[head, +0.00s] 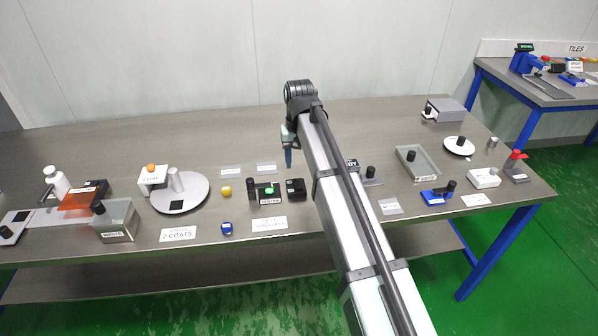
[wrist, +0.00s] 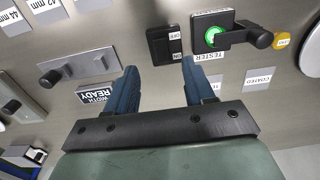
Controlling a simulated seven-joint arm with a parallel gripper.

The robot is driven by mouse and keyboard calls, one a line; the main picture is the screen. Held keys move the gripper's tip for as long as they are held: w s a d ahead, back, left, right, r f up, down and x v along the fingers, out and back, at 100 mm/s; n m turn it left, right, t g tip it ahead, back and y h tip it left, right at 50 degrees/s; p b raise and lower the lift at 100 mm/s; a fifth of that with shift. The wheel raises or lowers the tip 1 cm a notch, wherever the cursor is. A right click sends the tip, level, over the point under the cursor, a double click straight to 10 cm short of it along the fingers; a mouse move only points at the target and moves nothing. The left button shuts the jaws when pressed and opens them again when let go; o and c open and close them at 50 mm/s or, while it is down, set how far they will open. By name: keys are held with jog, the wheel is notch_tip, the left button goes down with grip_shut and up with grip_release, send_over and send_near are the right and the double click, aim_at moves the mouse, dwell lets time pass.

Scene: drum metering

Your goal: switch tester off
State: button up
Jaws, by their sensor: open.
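The tester (head: 265,195) is a dark block on the bench, with a lit green disc and a black cylinder on it. It also shows at the top right of the wrist view (wrist: 225,20), labelled TESTER, its green disc glowing. A black switch box (head: 295,189) stands just right of it. The switch box is at the top centre of the wrist view (wrist: 160,45), with a small ON/OFF label beside it. My gripper (head: 288,158) hangs above the bench behind the switch box. Its blue fingers (wrist: 160,85) are apart and empty in the wrist view.
A white turntable (head: 194,198) is farther left.

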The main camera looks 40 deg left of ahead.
notch_tip(320, 180, up, 5)
send_over(298, 180)
jog(key=s+d, duration=0.2)
jog(key=shift+a, duration=0.1)
jog(key=shift+c, duration=0.8)
jog(key=shift+s+d+r, duration=0.35)
jog(key=shift+s+d, duration=0.15)
jog(key=shift+s, duration=0.05)
jog(key=c, duration=0.3)
jog(key=n, duration=0.2)
jog(key=shift+n, duration=0.3)
jog(key=c, duration=0.5)
jog(key=n, duration=0.4)
jog(key=shift+w+a+n+t+y, duration=0.1)
jog(key=shift+w+n+t+y, duration=0.05)
jog(key=shift+n+t+y, duration=0.2)
grip_shut()
jog(key=f+n, duration=0.3)
jog(key=f, duration=0.1)
jog(key=w+a+f+n, duration=0.1)
jog(key=f+n, duration=0.3)
jog(key=f, duration=0.1)
jog(key=w+a+f+n, duration=0.1)
jog(key=f+n, duration=0.2)
jog(key=f, duration=0.1)
jog(key=shift+w+a+f+n+t+y, duration=0.15)
jog(key=shift+f+n+t+y, duration=0.1)
jog(key=shift+f+n, duration=0.1)
